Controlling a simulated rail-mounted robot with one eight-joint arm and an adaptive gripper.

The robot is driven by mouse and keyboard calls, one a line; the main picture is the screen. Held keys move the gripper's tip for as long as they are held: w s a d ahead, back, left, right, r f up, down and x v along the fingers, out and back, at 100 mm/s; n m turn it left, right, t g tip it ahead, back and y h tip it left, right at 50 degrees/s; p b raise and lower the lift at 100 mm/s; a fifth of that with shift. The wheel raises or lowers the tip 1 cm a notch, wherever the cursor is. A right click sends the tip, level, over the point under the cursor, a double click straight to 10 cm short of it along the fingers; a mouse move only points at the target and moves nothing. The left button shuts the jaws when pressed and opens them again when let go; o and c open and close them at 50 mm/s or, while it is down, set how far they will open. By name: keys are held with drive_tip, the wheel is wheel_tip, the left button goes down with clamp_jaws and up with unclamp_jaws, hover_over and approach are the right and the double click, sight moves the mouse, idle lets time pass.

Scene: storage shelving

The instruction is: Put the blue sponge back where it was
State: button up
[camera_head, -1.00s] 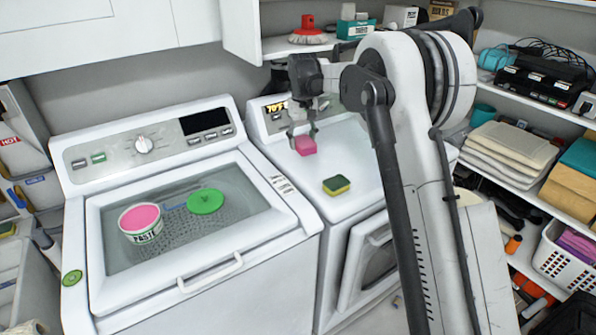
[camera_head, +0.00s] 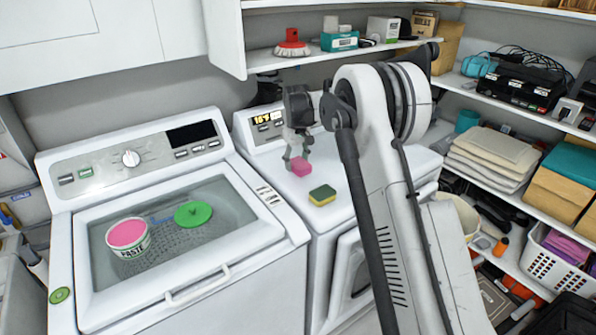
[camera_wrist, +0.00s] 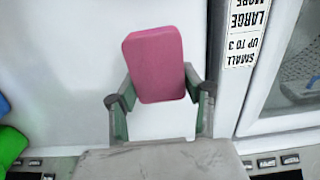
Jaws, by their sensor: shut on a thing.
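No wholly visible blue sponge shows. My gripper (camera_head: 298,158) is shut on a pink sponge (camera_head: 301,168) over the top of the right-hand white machine (camera_head: 345,165). In the wrist view the pink sponge (camera_wrist: 155,62) stands between the two fingers. I cannot tell whether it touches the surface. A yellow and green sponge (camera_head: 322,195) lies on the same top, nearer the front. At the wrist view's left edge a blue thing (camera_wrist: 4,105) and a green thing (camera_wrist: 10,147) are cut off; I cannot tell what they are.
The left machine (camera_head: 245,240) has a glass lid, with a pink-topped tub (camera_head: 128,250) and a green round thing (camera_head: 193,214) there. A shelf (camera_head: 270,62) with a red brush (camera_head: 291,45) is behind. My arm hides the right of the machine top.

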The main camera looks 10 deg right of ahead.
drive_tip(key=shift+w+d+f, duration=0.15)
drive_tip(key=shift+d+f, duration=0.1)
drive_tip(key=shift+f, duration=0.05)
drive_tip(key=shift+f+p, duration=0.45)
drive_tip(key=shift+f, duration=1.45)
drive_tip(key=shift+f, duration=0.15)
drive_tip(key=o, duration=1.3)
